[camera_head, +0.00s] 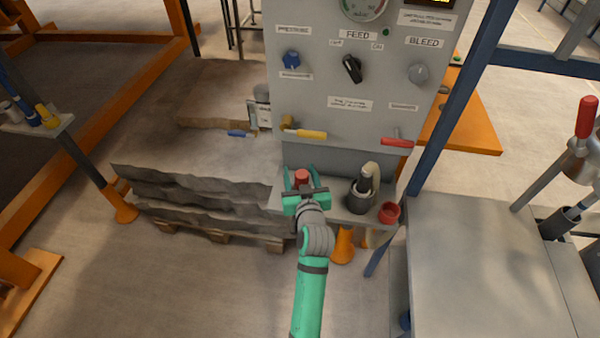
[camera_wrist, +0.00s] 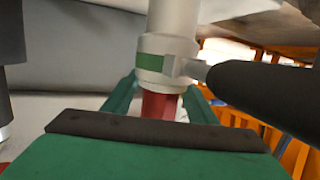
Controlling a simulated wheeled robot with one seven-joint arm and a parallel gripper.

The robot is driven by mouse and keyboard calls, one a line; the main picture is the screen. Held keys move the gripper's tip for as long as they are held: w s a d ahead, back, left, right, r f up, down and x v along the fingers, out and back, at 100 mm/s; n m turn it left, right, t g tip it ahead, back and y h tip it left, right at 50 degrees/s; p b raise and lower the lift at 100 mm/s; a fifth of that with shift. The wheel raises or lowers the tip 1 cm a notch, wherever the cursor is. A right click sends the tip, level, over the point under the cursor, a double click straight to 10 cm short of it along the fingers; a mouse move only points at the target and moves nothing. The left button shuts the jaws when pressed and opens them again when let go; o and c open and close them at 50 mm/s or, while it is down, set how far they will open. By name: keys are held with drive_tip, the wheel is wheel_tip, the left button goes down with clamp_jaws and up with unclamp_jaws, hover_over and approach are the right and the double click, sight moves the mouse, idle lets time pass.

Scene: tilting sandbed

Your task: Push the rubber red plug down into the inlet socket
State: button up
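The red plug (camera_head: 301,177) shows between the two teal fingers of my gripper (camera_head: 302,178), at the left end of the grey ledge under the panel. In the wrist view the red plug (camera_wrist: 160,105) is in line with a pale cylinder (camera_wrist: 168,52) that has a green band, and their ends meet. My fingers (camera_wrist: 160,98) stand close on either side of the plug. Contact is not clear, because the cylinder's collar hides the fingertips. I cannot tell whether the cylinder is the inlet socket, nor how deep the plug sits.
A dark fitting with a pale hose (camera_head: 358,198) and a red cup (camera_head: 389,213) stand on the ledge, right of my gripper. The control panel (camera_head: 352,90) with yellow and red handles rises behind. Layered sand blocks (camera_head: 195,185) lie left; a grey table (camera_head: 480,270) is right.

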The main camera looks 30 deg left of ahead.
drive_tip(key=v, duration=1)
drive_tip(key=shift+s+d, duration=0.25)
drive_tip(key=shift+d, duration=0.05)
drive_tip(key=shift+r, duration=0.1)
idle(0.3)
